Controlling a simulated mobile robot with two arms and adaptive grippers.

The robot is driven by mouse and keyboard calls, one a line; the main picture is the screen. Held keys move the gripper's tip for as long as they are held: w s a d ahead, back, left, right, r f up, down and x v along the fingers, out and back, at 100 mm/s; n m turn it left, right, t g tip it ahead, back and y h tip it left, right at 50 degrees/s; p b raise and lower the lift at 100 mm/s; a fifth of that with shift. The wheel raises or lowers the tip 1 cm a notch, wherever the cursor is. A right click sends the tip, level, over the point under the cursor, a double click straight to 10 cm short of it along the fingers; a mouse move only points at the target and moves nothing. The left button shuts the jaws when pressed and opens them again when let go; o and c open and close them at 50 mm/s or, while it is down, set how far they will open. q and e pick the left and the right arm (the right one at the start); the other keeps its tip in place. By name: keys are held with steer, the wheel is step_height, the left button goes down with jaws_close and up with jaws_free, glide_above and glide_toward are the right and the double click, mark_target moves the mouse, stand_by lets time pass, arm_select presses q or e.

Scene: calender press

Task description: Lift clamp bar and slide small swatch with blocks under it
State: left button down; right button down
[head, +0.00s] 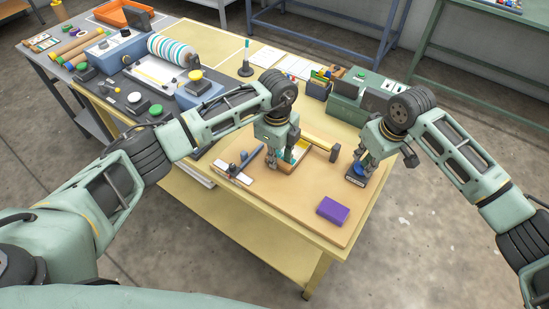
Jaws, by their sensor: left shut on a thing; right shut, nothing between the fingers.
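My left gripper (288,164) points down over a shallow wood-edged frame on the tan board. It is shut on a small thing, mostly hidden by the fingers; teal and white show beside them. A yellow bar with a dark end block (334,153) lies just right of it; I cannot tell whether this is the clamp bar. My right gripper (363,160) is shut and empty, just above or touching a blue block with a dark base (355,173). A purple block (332,210) lies apart on the board's near right corner. I cannot make out the small swatch.
The tan board (285,205) has free room at the front. A small white and dark piece (234,174) lies at its left. A green machine (357,97) stands behind. The press with a striped roller (172,48) and button boxes (197,87) fill the back left.

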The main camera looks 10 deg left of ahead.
steer(key=shift+s+d+f, duration=0.1)
steer(key=shift+f, duration=0.15)
arm_select(q)
steer(key=c, duration=1.6)
jaws_free()
steer(key=shift+o, duration=0.2)
steer(key=shift+s+a+r, duration=0.15)
steer(key=shift+s+r, duration=0.3)
steer(key=shift+r, duration=0.55)
steer(key=shift+s+a+r, duration=0.2)
steer(key=shift+s+r, duration=0.3)
steer(key=shift+r, duration=0.5)
steer(key=shift+s+a+r, duration=0.15)
steer(key=shift+s+r, duration=0.3)
steer(key=shift+r, duration=0.55)
arm_select(e)
steer(key=shift+r, duration=0.1)
